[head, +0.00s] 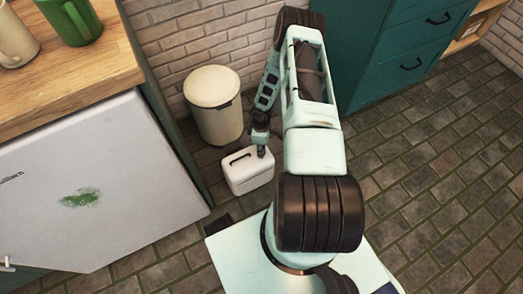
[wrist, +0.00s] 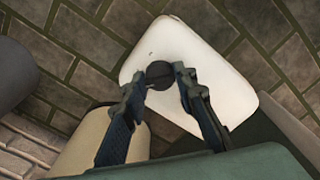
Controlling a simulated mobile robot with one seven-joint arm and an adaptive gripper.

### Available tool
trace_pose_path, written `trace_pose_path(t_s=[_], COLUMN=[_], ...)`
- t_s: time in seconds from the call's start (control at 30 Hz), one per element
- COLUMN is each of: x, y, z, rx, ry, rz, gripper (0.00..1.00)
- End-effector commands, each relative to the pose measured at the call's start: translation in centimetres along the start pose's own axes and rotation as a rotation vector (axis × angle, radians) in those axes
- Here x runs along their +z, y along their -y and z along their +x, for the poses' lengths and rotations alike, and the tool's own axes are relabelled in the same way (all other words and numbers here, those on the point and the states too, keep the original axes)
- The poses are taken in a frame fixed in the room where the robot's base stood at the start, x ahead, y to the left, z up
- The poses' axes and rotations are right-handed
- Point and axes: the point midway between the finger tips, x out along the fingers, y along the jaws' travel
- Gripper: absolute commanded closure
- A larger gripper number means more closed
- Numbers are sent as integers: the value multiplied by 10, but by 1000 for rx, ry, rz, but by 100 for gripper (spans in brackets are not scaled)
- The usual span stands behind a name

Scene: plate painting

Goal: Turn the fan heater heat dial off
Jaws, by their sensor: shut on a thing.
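The fan heater (head: 240,179) is a small white box with a dark handle on top, standing on the floor in the head view. Its white top (wrist: 225,85) fills the middle right of the wrist view. The heat dial (wrist: 158,72) is a round dark knob on that top. My gripper (wrist: 160,84) reaches down to the heater with one finger on each side of the dial and is shut on it. In the head view my gripper (head: 261,152) is small and covers the dial. The dial's setting cannot be read.
A cream bin (head: 222,122) stands close behind the heater. A white appliance front (head: 110,190) with a green smear is at left, under a wooden counter (head: 75,75) with a green mug (head: 75,22). Teal drawers (head: 400,60) stand at the back right. Open brick-patterned floor (head: 430,180) lies at right.

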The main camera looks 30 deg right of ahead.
Motion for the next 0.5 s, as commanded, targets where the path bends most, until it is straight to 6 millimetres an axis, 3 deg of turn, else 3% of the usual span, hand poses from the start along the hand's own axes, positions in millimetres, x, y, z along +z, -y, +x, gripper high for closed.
trace_pose_path(t_s=[0.5], x=[-1], y=[0], z=[1], rx=[1], ry=[-1], rz=[-456], gripper=[98])
